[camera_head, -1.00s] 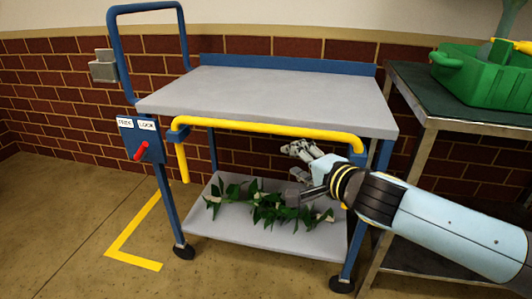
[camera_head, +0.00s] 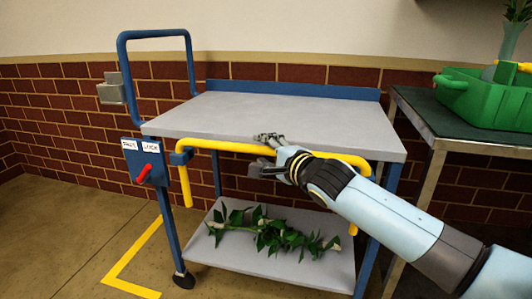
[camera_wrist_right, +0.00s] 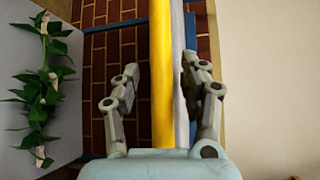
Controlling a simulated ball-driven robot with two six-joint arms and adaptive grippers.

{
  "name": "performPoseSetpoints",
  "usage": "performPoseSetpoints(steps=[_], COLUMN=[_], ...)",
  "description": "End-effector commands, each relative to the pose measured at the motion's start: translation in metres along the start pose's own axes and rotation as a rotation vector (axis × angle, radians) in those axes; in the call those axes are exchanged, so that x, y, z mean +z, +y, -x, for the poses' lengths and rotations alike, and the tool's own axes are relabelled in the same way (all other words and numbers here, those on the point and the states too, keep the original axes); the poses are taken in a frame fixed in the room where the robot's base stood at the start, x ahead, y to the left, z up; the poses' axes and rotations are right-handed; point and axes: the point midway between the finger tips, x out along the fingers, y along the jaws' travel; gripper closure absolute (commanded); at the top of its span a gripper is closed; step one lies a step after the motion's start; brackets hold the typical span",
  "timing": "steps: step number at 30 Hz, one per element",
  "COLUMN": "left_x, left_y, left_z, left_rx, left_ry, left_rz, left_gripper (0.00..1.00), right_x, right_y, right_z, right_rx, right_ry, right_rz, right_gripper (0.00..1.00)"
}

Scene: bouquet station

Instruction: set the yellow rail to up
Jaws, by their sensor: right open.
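The yellow rail (camera_head: 222,146) runs along the front edge of the cart's grey top (camera_head: 285,112), its ends bent downward. My right gripper (camera_head: 262,150) is at the middle of the rail, with its fingers open. In the right wrist view, the rail (camera_wrist_right: 163,90) passes between the two spread fingers of the right gripper (camera_wrist_right: 160,72). Clear gaps show on the left side; the right finger is close to the grey edge beside the rail. My left gripper is not in view.
A panel with a red lever (camera_head: 144,173) and two labels is on the cart's left post. Leafy stems (camera_head: 270,234) lie on the lower shelf (camera_head: 220,253). A green crate (camera_head: 485,98) stands on the dark table at right. Yellow tape marks the floor at left.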

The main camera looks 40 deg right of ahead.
Motion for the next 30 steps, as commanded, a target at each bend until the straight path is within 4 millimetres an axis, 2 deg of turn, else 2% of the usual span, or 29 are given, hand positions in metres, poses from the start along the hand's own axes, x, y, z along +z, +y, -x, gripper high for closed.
performPoseSetpoints(steps=[7,17,27,30], left_x=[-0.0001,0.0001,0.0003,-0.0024], left_y=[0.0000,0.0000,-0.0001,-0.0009], left_z=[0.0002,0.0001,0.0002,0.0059], left_rx=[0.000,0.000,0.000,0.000], left_ry=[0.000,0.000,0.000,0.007], left_rz=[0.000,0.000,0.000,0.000], left_gripper=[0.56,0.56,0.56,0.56], right_x=[-0.0001,-0.0003,-0.0007,0.0002], right_y=[0.0001,0.0006,0.0018,-0.0047], right_z=[-0.0005,-0.0002,0.0002,0.0010], right_rx=[0.001,0.002,0.004,0.003], right_ry=[0.000,0.001,0.002,0.002], right_rz=[0.000,0.001,0.001,0.001], right_gripper=[0.58,1.00,1.00,1.00])
